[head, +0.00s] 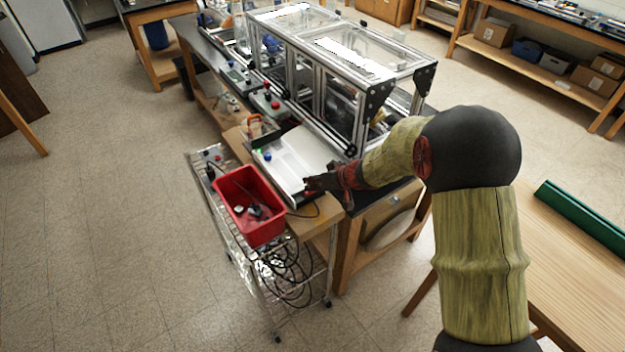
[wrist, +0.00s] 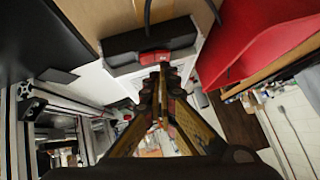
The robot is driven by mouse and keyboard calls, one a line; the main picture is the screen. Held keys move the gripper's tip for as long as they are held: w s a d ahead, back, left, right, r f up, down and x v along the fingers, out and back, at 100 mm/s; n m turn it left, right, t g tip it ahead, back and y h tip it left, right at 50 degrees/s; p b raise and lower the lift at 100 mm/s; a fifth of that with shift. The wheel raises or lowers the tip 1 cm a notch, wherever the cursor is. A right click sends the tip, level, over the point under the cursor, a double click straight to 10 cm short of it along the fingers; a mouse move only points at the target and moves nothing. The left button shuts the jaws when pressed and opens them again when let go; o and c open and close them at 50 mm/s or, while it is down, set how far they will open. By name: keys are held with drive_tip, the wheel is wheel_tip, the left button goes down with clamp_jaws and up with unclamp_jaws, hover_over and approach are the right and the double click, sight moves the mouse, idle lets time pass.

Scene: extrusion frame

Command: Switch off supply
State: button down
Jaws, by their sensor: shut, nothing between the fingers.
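The supply is a flat white box (head: 293,158) on a wooden-topped bench in the head view, with a dark end facing the near side. In the wrist view its black end piece (wrist: 118,45) carries a red switch (wrist: 155,57), and a black cable runs up from beside it. My gripper (head: 312,184) is at the near end of the box. In the wrist view my gripper (wrist: 163,70) is shut and empty, with its fingertips right at the lower edge of the red switch. I cannot tell whether they touch it. The switch's position is unclear.
A red bin (head: 233,193) with small parts stands on a wire cart left of the box; it also fills the upper right of the wrist view (wrist: 240,45). An aluminium-framed enclosure (head: 345,55) stands behind. Floor at left is clear.

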idle(0.3)
drive_tip(key=b, duration=0.2)
drive_tip(key=f+b, duration=0.1)
drive_tip(key=b, duration=0.1)
drive_tip(key=shift+s+a+n+t+h+b, duration=0.2)
drive_tip(key=shift+n+t+h+b, duration=0.1)
drive_tip(key=shift+r+p, duration=0.2)
drive_tip(key=shift+p, duration=0.2)
drive_tip(key=shift+d, duration=0.1)
drive_tip(key=shift+w, duration=0.1)
drive_tip(key=shift+w+d+f+b, duration=0.15)
drive_tip(key=shift+w+d+b, duration=0.25)
drive_tip(key=shift+d, duration=0.25)
